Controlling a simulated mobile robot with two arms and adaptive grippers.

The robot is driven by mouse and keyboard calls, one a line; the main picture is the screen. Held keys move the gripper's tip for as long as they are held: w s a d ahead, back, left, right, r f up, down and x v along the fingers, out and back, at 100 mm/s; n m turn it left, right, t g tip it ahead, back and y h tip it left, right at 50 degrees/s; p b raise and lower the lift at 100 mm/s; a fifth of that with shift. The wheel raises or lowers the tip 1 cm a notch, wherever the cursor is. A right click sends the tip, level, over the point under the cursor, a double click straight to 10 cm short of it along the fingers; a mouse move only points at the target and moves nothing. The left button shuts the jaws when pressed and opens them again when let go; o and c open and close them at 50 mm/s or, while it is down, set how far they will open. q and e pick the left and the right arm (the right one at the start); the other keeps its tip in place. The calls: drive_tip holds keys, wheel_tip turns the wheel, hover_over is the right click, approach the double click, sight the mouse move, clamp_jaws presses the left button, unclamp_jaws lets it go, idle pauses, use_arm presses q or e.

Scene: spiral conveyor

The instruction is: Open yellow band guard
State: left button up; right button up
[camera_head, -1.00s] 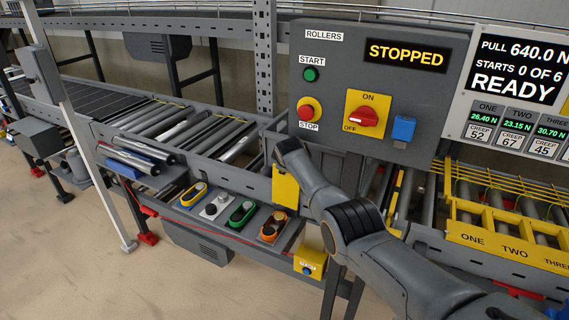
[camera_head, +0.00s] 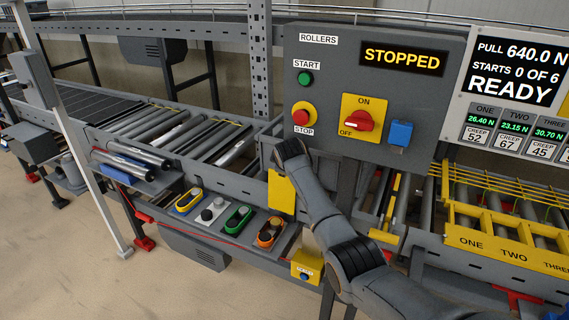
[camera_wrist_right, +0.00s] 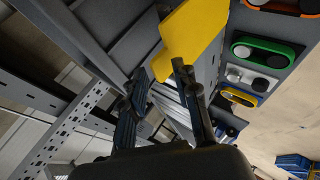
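A yellow plate (camera_head: 281,192) hangs on the conveyor's front side, below the control panel. It shows large in the right wrist view (camera_wrist_right: 193,38). A yellow slatted guard (camera_head: 490,238) marked ONE, TWO and THREE covers the rollers at the right. I cannot tell from the pictures which of these is the yellow band guard. My right gripper (camera_wrist_right: 160,72) is open, with its fingers apart at the lower end of the yellow plate. I cannot tell whether they touch it. In the head view my right arm hides the fingers. My left gripper is not in view.
The control panel (camera_head: 375,75) reads STOPPED and sits just above my right wrist. A tray (camera_head: 220,232) below holds yellow, white, green and orange bands. A yellow box (camera_head: 306,267) is mounted near my forearm. A pale post (camera_head: 88,170) stands at the left. The floor in front is clear.

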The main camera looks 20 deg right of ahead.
drive_tip(key=a+v, duration=0.1)
drive_tip(key=v, duration=0.7)
drive_tip(key=shift+s, duration=0.15)
drive_tip(key=shift+r, duration=0.1)
